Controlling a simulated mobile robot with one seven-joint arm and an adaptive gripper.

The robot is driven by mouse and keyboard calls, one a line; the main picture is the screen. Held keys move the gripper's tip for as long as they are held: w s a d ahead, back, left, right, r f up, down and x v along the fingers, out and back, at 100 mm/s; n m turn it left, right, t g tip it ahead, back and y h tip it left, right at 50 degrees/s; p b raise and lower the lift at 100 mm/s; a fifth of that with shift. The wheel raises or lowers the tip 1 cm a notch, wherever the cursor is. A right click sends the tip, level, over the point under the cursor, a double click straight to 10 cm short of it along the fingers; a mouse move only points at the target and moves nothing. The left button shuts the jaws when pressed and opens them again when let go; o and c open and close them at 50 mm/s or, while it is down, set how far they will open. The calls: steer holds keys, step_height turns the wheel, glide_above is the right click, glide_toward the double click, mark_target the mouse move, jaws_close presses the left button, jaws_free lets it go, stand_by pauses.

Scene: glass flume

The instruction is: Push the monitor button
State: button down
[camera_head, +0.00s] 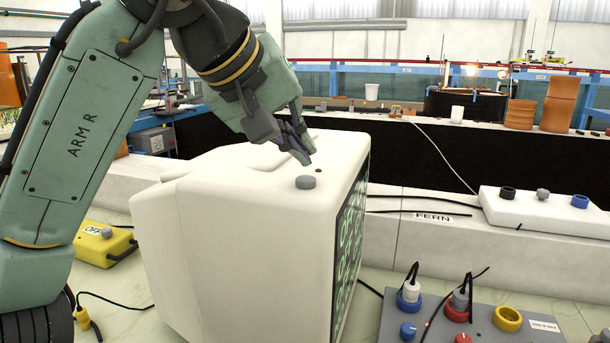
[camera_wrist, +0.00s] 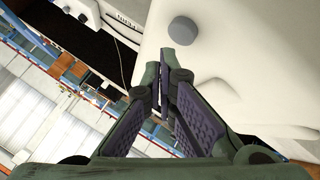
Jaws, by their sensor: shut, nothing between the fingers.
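The monitor (camera_head: 245,225) is a bulky white box with a dark screen (camera_head: 350,235) showing green characters, facing right in the head view. Its grey round button (camera_head: 306,182) stands up from the top near the front edge. The button also shows in the wrist view (camera_wrist: 183,30), just beyond my fingertips. My gripper (camera_head: 306,158) is shut and empty, its fingers pointing down toward the monitor top. The tips are a little behind the button in the head view and appear apart from it. A small dark spot (camera_head: 318,170) is on the top beside the button.
A yellow box (camera_head: 104,245) marked OFF stands left of the monitor. A grey panel (camera_head: 395,325) with coloured knobs and plugs lies at front right. A white box (camera_head: 545,212) with three knobs is at the right. Cables run across the surface.

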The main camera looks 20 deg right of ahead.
mark_target(300, 177)
steer(key=shift+f, duration=0.15)
stand_by(0.4)
steer(key=shift+f+b, duration=0.3)
steer(key=shift+f+b, duration=0.35)
steer(key=shift+f, duration=0.2)
stand_by(0.6)
steer(key=shift+r, duration=0.1)
steer(key=shift+r+p, duration=0.95)
step_height(300, 177, up, 4)
steer(key=p, duration=0.3)
steer(key=shift+r, duration=0.95)
